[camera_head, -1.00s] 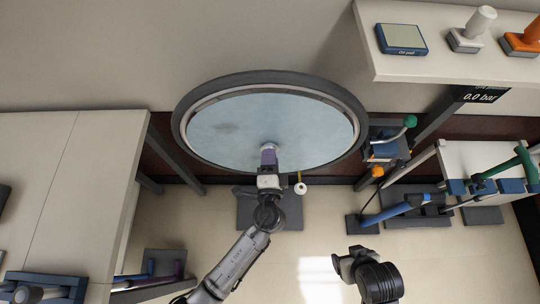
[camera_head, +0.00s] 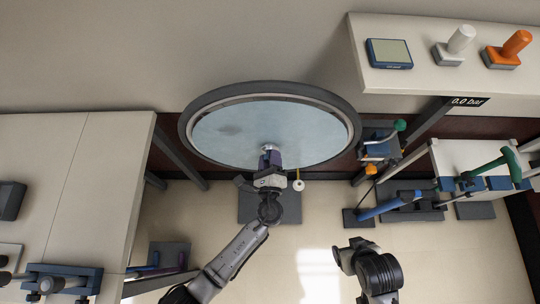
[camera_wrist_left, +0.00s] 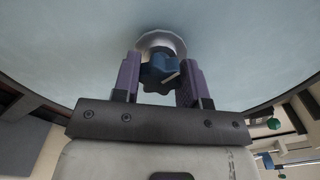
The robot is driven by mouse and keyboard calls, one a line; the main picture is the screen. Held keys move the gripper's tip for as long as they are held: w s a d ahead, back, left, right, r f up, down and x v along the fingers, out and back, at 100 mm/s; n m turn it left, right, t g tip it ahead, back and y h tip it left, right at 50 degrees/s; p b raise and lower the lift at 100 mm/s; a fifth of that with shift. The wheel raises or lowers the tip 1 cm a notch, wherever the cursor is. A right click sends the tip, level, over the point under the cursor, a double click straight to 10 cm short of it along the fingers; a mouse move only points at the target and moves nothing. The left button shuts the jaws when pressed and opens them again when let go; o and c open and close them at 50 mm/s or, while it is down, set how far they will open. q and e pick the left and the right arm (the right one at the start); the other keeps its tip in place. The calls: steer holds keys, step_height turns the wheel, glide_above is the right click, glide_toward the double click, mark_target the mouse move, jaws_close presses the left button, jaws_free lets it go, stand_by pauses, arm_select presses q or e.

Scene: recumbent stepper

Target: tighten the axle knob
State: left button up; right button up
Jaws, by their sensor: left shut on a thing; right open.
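The axle knob (camera_wrist_left: 158,72) is blue and lobed, at the wheel's hub (camera_wrist_left: 162,42), which is a pale metal disc. My left gripper (camera_wrist_left: 160,78) has its purple fingers on both sides of the knob and is shut on it. In the head view my left gripper (camera_head: 270,160) reaches up to the centre of the large wheel (camera_head: 345,107), and hides the knob there. The wheel has a dark rim and a pale blue disc. My right gripper (camera_head: 347,258) is open and empty, low over the floor, right of the left arm.
A pale table (camera_head: 60,180) stands at the left. A shelf (camera_head: 430,80) at the upper right holds a blue-framed scale, a white handle and an orange handle. A blue pump (camera_head: 395,207) and green-handled tools (camera_head: 500,165) are at the right. Floor around my right gripper is clear.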

arm_select(q)
steer(key=shift+m+p, duration=0.5)
steer(key=shift+m, duration=0.6)
steer(key=o, duration=0.9)
steer(key=shift+s, duration=0.1)
steer(key=s, duration=1.3)
steer(key=shift+s, duration=0.3)
